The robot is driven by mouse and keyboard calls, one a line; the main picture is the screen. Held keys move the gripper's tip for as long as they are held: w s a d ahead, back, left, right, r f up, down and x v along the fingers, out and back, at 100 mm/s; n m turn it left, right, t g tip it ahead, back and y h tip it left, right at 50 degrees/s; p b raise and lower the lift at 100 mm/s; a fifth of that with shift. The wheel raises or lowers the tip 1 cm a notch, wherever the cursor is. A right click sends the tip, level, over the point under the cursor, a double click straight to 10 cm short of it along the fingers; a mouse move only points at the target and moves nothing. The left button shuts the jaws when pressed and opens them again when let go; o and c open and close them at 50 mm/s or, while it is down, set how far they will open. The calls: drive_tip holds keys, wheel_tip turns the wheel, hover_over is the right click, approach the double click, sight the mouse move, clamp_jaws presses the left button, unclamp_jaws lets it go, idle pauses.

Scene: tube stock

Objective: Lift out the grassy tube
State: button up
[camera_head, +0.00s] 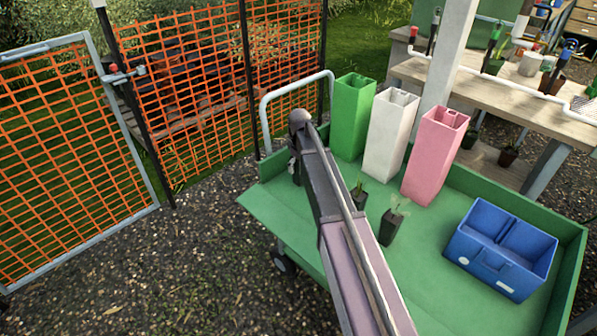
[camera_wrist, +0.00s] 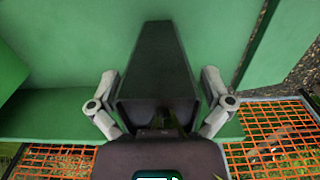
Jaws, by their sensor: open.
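Two small dark planted tubes stand upright on the green cart bed. I cannot tell surely which is the grassy one. I see nothing clamped between the fingers.
Tall green (camera_head: 352,115), white (camera_head: 390,135) and pink (camera_head: 434,155) square containers stand along the cart's back edge. A blue divided crate (camera_head: 500,278) sits at the right. The cart (camera_head: 450,310) has low walls. An orange mesh fence (camera_head: 190,90) stands beyond its left end.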

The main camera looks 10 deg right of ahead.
idle(0.3)
drive_tip(key=c, duration=1.1)
drive_tip(key=shift+c, duration=0.2)
drive_tip(key=shift+r, duration=0.1)
drive_tip(key=shift+r+p, duration=0.95)
drive_tip(key=shift+p, duration=0.05)
drive_tip(key=shift+c, duration=0.5)
wheel_tip(320, 180, up, 8)
drive_tip(key=p, duration=0.8)
